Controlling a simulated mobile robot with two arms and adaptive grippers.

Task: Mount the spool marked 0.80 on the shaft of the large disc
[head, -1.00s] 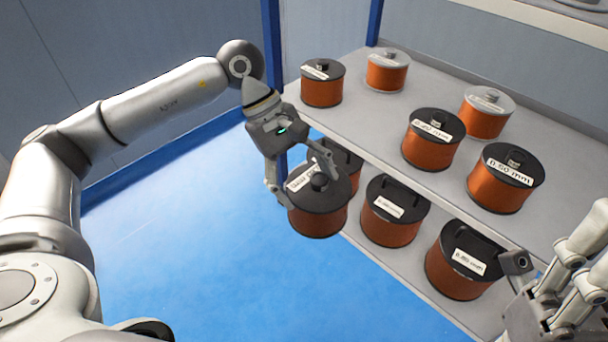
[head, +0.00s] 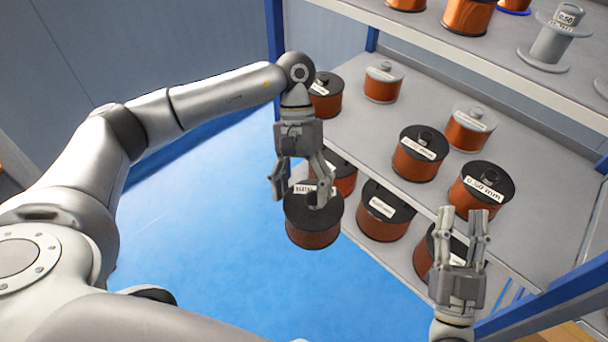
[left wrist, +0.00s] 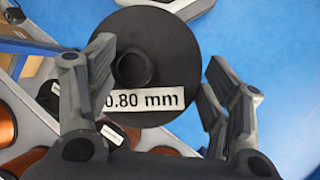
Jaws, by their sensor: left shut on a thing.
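The spool marked 0.80 mm (head: 313,228) has black flanges, copper-coloured wire and a central knob. It hangs upright over the blue floor, in front of the lower shelf. My left gripper (head: 301,186) is shut on its top part from above. In the left wrist view the spool's black top (left wrist: 170,50) with the white "0.80 mm" label lies between the fingers (left wrist: 160,65); exact finger contact is hard to see. My right gripper (head: 462,215) points upward at the lower right, fingers apart and empty. The large disc and its shaft are not in view.
The middle shelf (head: 370,135) holds several black and grey-topped spools, one marked 0.50 mm (head: 480,190). More spools stand on the lower shelf (head: 400,255), close behind the held spool. An upper shelf (head: 450,45) overhangs at top right. The floor (head: 200,230) at left is free.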

